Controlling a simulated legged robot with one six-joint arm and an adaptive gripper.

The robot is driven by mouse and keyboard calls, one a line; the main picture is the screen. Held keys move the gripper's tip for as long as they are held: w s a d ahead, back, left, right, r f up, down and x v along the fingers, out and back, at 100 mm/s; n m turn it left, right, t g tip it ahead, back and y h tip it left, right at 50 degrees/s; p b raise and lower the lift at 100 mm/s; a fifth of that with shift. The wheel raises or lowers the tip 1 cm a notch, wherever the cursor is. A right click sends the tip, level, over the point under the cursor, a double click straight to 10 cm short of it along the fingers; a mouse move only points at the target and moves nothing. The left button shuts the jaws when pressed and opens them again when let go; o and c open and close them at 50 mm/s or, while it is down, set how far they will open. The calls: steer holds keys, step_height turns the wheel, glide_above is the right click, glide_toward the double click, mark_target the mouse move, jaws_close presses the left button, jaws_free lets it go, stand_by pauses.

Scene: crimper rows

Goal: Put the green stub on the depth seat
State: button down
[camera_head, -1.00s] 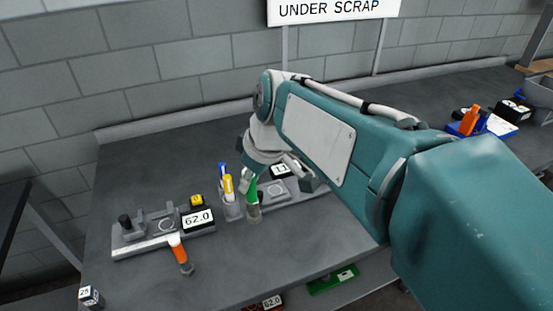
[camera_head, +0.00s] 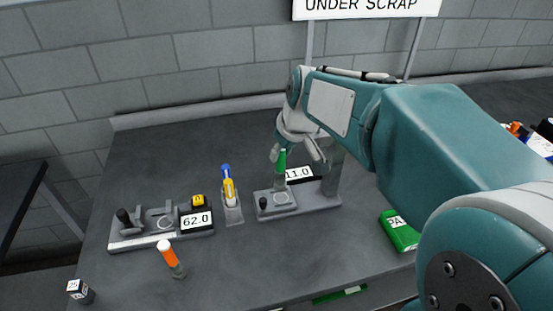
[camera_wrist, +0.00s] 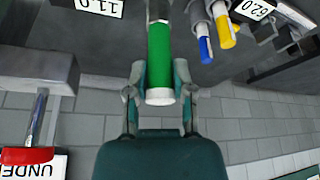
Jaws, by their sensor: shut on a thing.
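The green stub (camera_head: 282,160) has a green sleeve, a grey lower end and a white cap. My gripper (camera_head: 296,150) is shut on it near the capped end; the wrist view shows the fingers (camera_wrist: 159,88) on either side of the sleeve (camera_wrist: 159,55). The stub is roughly upright over the depth seat (camera_head: 304,206), a grey plate with a ring mark, black knob and 11.0 display (camera_head: 298,173). Its lower end appears at or just above the ring; I cannot tell whether it touches. The display also shows upside down in the wrist view (camera_wrist: 100,6).
Left of the seat stands a holder (camera_head: 233,214) with blue and yellow stubs. Farther left is the 62.0 gauge (camera_head: 160,241), with an orange stub (camera_head: 167,255) in front. A green box (camera_head: 399,231) lies right. The seat's grey post (camera_head: 333,172) rises close beside my gripper.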

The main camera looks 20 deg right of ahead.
steer(key=w+d+f, duration=0.1)
steer(key=w+f, duration=0.3)
steer(key=f, duration=0.4)
steer(key=shift+d+f, duration=0.2)
steer(key=shift+d, duration=0.15)
steer(key=shift+c, duration=2.4)
jaws_free()
steer(key=shift+a+f, duration=0.1)
steer(key=shift+a, duration=0.2)
